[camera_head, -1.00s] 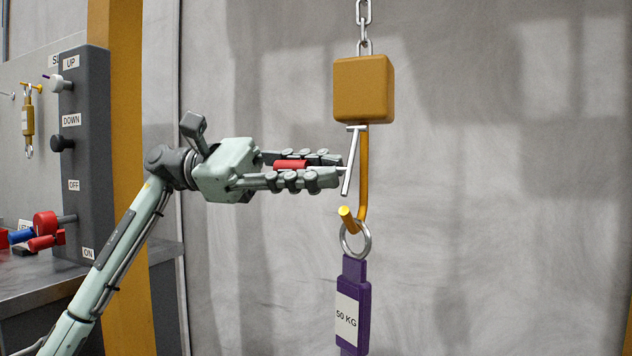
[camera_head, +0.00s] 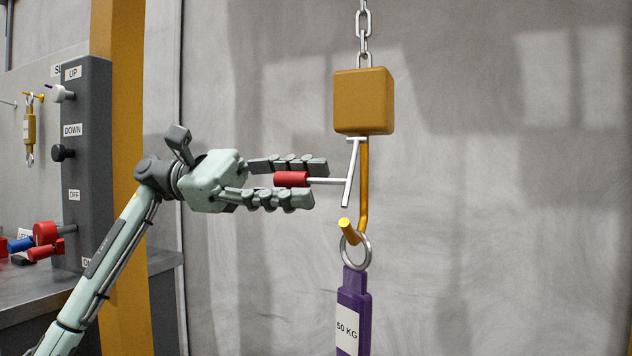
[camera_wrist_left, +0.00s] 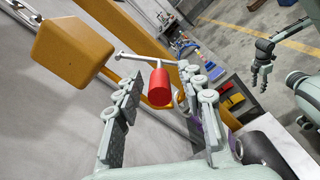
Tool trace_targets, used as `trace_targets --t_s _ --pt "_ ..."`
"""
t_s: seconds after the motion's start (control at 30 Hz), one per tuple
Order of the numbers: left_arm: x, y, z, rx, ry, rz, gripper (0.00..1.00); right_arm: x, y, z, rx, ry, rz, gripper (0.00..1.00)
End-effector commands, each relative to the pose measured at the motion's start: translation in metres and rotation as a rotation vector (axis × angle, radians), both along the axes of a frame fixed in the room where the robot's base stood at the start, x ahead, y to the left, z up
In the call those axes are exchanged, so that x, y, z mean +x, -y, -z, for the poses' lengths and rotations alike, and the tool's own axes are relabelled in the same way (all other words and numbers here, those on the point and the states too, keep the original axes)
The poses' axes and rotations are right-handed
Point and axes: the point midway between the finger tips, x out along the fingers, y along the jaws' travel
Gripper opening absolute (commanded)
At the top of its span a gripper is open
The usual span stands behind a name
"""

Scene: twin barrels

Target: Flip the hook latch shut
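The hook latch is a thin silver bar (camera_head: 351,172) hanging tilted under the orange block (camera_head: 364,102), with a side rod ending in a red handle (camera_head: 291,179). The bar's lower end is close to the tip of the orange hook (camera_head: 364,190); whether they touch I cannot tell. My left gripper (camera_head: 318,183) is open, one finger above and one below the red handle, with visible gaps. In the left wrist view the red handle (camera_wrist_left: 160,88) shows between the spread fingers. My right gripper (camera_wrist_left: 260,82) hangs far off in that view, fingers apart and empty.
A purple 50 KG weight (camera_head: 353,310) hangs by a metal ring (camera_head: 356,252) on the hook. A chain (camera_head: 364,30) holds the block. A dark lever panel (camera_head: 85,165) and a yellow post (camera_head: 122,90) stand left. Right of the hook is clear.

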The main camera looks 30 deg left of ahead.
Motion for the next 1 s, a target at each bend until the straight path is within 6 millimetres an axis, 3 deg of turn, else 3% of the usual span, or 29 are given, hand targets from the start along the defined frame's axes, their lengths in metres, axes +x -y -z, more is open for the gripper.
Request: trace_targets --t_s 0.2,0.4,0.6,1.0 --pt "-0.002 -0.049 0.0 -0.002 -0.001 -0.005 0.39 0.0 0.0 0.0 0.0 0.0 0.0 0.4" --pt "-0.004 -0.081 0.0 0.0 0.0 -0.002 0.39 0.0 0.0 0.0 0.0 0.0 0.0 0.4" --pt "-0.005 -0.094 0.0 0.0 0.001 -0.001 0.39 0.0 0.0 0.0 0.0 0.0 0.0 0.4" --pt "-0.005 -0.094 0.0 0.0 0.001 -0.001 0.39 0.0 0.0 0.0 -0.001 0.0 0.0 0.4"
